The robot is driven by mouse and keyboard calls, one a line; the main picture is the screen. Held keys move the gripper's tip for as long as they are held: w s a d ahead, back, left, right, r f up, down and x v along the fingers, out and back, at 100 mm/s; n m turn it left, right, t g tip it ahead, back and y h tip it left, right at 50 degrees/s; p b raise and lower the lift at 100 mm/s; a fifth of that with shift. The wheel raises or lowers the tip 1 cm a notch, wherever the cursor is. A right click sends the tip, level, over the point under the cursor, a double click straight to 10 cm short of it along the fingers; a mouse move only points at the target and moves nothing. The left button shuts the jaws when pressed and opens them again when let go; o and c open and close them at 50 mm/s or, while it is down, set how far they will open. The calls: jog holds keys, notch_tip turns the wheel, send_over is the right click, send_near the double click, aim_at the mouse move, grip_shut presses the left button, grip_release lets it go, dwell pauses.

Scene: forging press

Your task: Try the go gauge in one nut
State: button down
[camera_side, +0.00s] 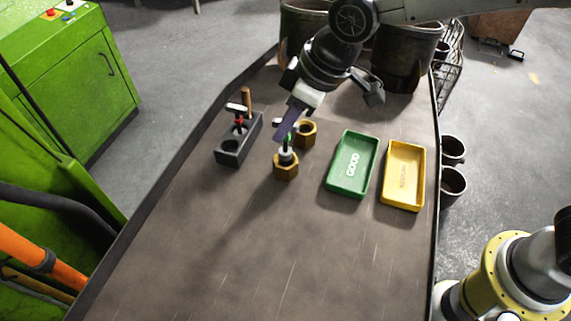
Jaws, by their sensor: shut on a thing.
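My gripper (288,128) points down over the table and is shut on the green-marked go gauge (288,147). The gauge is upright, and its grey plug end is at the top of the nearer brass hex nut (286,169). I cannot tell how far it sits in the bore. A second brass nut (307,134) stands just behind and to the right. A red-marked gauge (239,122) with a pale cross handle stands in the dark block (232,152) on the left. The block's front hole looks empty.
A green GOOD tray (344,181) and a yellow tray (402,198) lie to the right, both empty. A brown upright handle (247,99) stands behind the block. Dark drums (404,55) stand beyond the far edge. The table's near half (250,255) is clear.

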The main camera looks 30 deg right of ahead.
jog(key=shift+r, duration=0.4)
jog(key=shift+r, duration=1.85)
